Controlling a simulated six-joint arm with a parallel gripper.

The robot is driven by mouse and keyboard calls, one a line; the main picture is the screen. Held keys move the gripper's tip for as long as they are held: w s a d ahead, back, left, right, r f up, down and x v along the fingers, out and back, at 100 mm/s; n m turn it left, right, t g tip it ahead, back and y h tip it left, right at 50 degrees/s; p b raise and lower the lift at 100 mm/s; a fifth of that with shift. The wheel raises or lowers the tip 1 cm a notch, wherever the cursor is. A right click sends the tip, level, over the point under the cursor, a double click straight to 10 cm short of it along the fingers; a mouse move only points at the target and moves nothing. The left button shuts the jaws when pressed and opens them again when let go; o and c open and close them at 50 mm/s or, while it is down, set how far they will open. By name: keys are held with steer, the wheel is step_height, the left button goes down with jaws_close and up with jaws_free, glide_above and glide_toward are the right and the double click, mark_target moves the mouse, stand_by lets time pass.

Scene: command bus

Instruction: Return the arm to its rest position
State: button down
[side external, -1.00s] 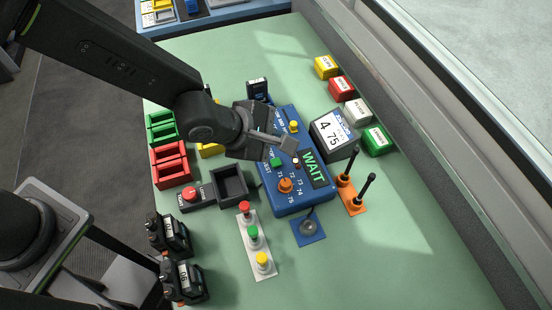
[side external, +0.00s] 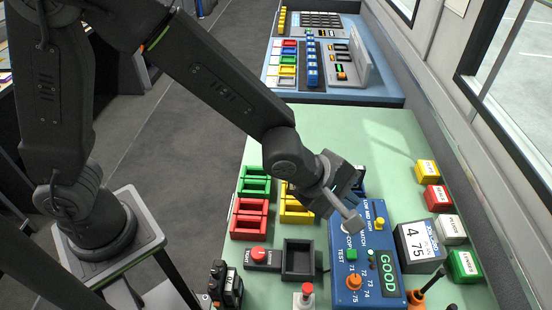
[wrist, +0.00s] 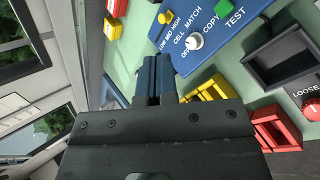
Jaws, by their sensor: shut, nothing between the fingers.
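My gripper (side external: 350,219) is over the upper part of the blue control box (side external: 383,262) in the side view. Its fingers are shut with nothing between them. In the wrist view the shut fingers (wrist: 153,80) point toward the box's upper edge, near the white knob (wrist: 194,42) and yellow button (wrist: 164,18). I cannot tell whether the fingertips touch the box. The box's display (side external: 388,274) reads GOOD in green. My arm reaches in from the upper left, bent at the elbow.
Green (side external: 254,186), red (side external: 249,218) and yellow (side external: 297,211) trays and a black tray (side external: 299,260) lie left of the box. A 4.75 display (side external: 420,243) and labelled blocks (side external: 451,229) stand right. A blue console (side external: 336,95) stands behind, windows to the right.

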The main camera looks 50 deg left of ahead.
steer(key=s+a+r+m+y, duration=0.4)
steer(key=a+r+m, duration=0.5)
steer(key=a, duration=0.7)
steer(key=s+a+r+m+g, duration=0.1)
steer(key=s+a+r+m, duration=0.1)
steer(key=s, duration=0.4)
steer(key=s+a+r+m, duration=0.2)
steer(key=s+a+m, duration=0.3)
steer(key=s+a, duration=0.1)
steer(key=shift+s+m+g+y, duration=0.3)
steer(key=shift+s+g+y, duration=0.1)
